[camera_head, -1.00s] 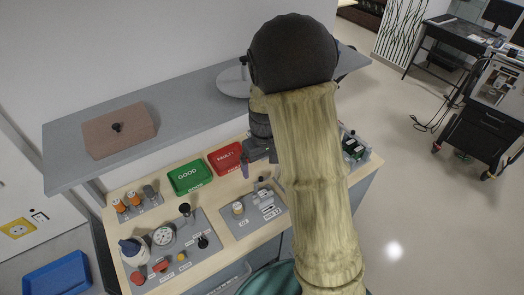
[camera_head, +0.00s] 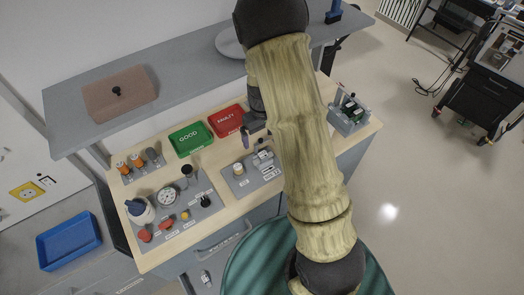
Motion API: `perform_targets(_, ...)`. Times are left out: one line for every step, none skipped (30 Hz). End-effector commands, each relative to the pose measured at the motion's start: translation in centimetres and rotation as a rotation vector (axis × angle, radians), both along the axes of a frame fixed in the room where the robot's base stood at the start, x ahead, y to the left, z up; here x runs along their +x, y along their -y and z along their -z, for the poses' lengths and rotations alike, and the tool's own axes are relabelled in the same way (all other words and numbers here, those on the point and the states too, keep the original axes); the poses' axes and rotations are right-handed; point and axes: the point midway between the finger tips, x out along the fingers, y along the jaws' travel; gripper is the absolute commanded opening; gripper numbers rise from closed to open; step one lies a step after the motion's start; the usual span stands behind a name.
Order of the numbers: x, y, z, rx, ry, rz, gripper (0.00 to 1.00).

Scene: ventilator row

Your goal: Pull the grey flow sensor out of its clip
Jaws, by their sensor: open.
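A small grey panel (camera_head: 238,189) on the wooden worktop holds a pale round fitting (camera_head: 239,169) and a grey clip-like part (camera_head: 263,157). The part in the clip looks grey, but it is too small to tell the flow sensor from its clip for sure. My gripper (camera_head: 250,134) is open and seems empty. It is above and behind this panel, just in front of the red tray, apart from the grey part. One finger shows clearly; my arm hides the rest and the worktop to the right.
A green GOOD tray (camera_head: 191,138) and a red FAULTY tray (camera_head: 227,120) lie behind the panel. A gauge panel (camera_head: 201,209) and a rack of orange and grey cylinders (camera_head: 139,161) are left. A grey shelf (camera_head: 190,82) overhangs the back.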

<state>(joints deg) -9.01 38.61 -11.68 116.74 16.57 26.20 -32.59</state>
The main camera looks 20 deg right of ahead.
Motion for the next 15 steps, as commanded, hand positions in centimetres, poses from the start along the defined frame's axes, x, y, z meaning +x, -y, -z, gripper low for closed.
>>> perform_targets(-0.1, 0.0, 0.7, 0.000, -0.005, 0.001, 0.98)
perform_targets(-0.1, 0.0, 1.1, 0.001, -0.004, 0.001, 0.98)
perform_targets(-0.1, 0.0, 1.7, 0.001, -0.004, 0.001, 0.98)
perform_targets(-0.1, 0.0, 2.2, 0.000, -0.004, 0.001, 0.98)
perform_targets(-0.1, 0.0, 2.6, 0.001, -0.004, 0.001, 0.98)
perform_targets(-0.1, 0.0, 3.2, 0.001, -0.004, 0.001, 0.98)
perform_targets(-0.1, 0.0, 3.6, 0.001, -0.003, 0.001, 0.98)
perform_targets(-0.1, 0.0, 4.0, 0.001, -0.004, 0.001, 0.98)
perform_targets(-0.1, 0.0, 4.5, 0.001, -0.003, 0.001, 0.98)
perform_targets(-0.1, 0.0, 4.9, 0.001, -0.004, 0.001, 0.98)
perform_targets(-0.1, 0.0, 5.4, 0.001, -0.004, 0.002, 0.98)
perform_targets(-0.1, 0.0, 5.9, 0.000, -0.003, 0.001, 0.98)
perform_targets(-0.1, 0.0, 6.3, 0.001, -0.004, 0.001, 0.98)
perform_targets(-0.1, 0.0, 6.7, 0.001, -0.003, 0.000, 0.98)
perform_targets(0.0, 0.0, 7.2, 0.001, -0.003, 0.001, 0.98)
